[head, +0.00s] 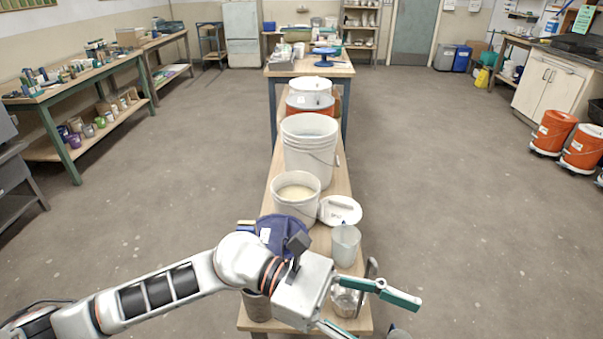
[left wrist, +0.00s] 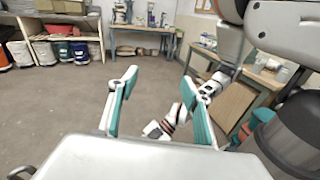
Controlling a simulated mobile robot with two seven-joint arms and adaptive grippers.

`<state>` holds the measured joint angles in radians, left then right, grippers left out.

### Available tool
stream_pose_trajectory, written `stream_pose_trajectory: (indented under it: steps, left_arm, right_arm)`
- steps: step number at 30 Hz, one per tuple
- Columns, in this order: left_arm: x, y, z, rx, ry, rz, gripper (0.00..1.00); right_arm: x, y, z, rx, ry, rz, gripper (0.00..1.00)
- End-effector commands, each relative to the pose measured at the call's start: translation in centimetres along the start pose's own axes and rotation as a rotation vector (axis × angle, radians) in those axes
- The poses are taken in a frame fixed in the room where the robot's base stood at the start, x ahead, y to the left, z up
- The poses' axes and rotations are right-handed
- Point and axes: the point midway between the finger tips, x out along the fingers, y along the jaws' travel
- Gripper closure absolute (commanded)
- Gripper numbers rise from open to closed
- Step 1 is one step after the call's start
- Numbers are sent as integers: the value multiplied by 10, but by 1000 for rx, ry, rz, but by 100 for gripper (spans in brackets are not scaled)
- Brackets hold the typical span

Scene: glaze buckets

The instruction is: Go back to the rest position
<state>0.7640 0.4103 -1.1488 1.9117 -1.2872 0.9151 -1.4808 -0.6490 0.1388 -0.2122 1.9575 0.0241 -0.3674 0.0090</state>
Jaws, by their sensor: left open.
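My left gripper (head: 383,318) reaches in from the left over the near end of the long bench, in front of the buckets. Its teal-padded fingers are spread apart with nothing between them. In the left wrist view the open fingers (left wrist: 160,77) point out over the bare floor. Part of another white arm of mine with a red ring shows beyond them. The end of that arm is partly hidden behind my left gripper, so its fingers cannot be made out.
Below my left arm, the narrow bench (head: 330,179) holds a blue item (head: 282,238), a translucent jug (head: 345,246), a white lid (head: 340,210), a bucket with pale contents (head: 296,197) and a taller white bucket (head: 309,150).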

Motion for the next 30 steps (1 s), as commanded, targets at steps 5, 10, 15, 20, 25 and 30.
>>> stream_pose_trajectory:
  steps: [5, 10, 15, 20, 25, 30]
  left_arm:
    - [-14, 37, 33, -418, -349, 195, 51]
    - [-63, 79, 27, -842, -688, 357, 51]
    - [-131, 104, -27, -1268, -1045, 502, 51]
    - [-195, 95, -113, -1645, -1403, 623, 51]
    - [-245, 50, -210, -1956, -1767, 730, 51]
    - [-275, -22, -296, 2162, 2111, -815, 51]
  right_arm:
    - [0, 0, 0, 0, 0, 0, 60]
    - [0, 0, -1, 0, 1, 0, 60]
    - [0, 0, -3, 0, 5, 0, 60]
    - [-1, 0, -5, 0, 8, 1, 60]
    - [-1, 0, -4, 0, 8, 1, 60]
    - [-1, 0, -4, -1, 7, 1, 60]
